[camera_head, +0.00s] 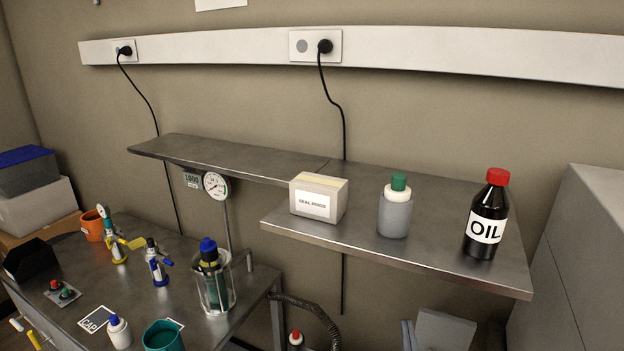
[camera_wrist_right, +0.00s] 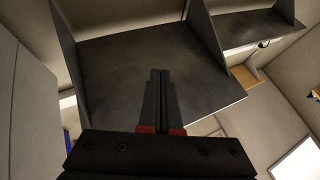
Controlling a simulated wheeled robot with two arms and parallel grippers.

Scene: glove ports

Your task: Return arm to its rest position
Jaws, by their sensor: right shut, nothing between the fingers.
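My right gripper (camera_wrist_right: 160,74) shows in the right wrist view, with its two dark fingers together and nothing between them. The fingers point over a dark grey panel-like surface (camera_wrist_right: 120,60), and I cannot tell how far apart they are. Neither gripper can be made out in the head view. My left gripper is out of sight.
The metal shelf (camera_head: 390,255) holds a white carton (camera_head: 318,198), a green-capped bottle (camera_head: 396,208) and a black oil bottle (camera_head: 485,220). A lower bench (camera_head: 210,270) carries a glass jar (camera_head: 216,290) and several tools. A grey cabinet (camera_head: 590,250) stands at right.

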